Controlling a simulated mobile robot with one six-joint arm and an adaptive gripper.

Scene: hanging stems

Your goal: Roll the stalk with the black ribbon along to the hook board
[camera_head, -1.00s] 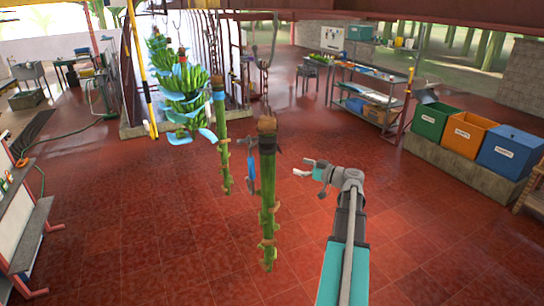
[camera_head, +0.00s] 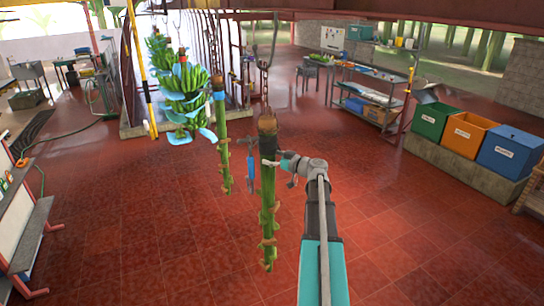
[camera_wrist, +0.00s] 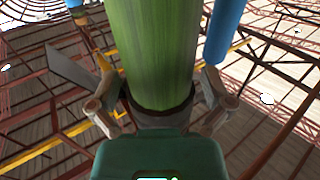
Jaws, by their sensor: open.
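The stalk with the black ribbon (camera_head: 268,205) is a bare green stem hanging upright in the middle of the head view. Its dark ribbon (camera_head: 267,141) is near the top, below a brown cut end. My gripper (camera_head: 271,162) is at the stalk just below the ribbon. In the wrist view the stalk (camera_wrist: 158,50) stands between the two spread fingers of my gripper (camera_wrist: 160,108), with a dark band (camera_wrist: 163,119) low between them. The fingers look apart from the stalk. I cannot make out the hook board for certain.
Another bare stalk (camera_head: 223,150) with a blue ribbon hangs just behind to the left. A blue-handled tool (camera_head: 251,172) hangs between the stalks. Banana bunches (camera_head: 185,85) hang farther back. Green, orange and blue bins (camera_head: 470,137) stand at right. The red floor is mostly clear.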

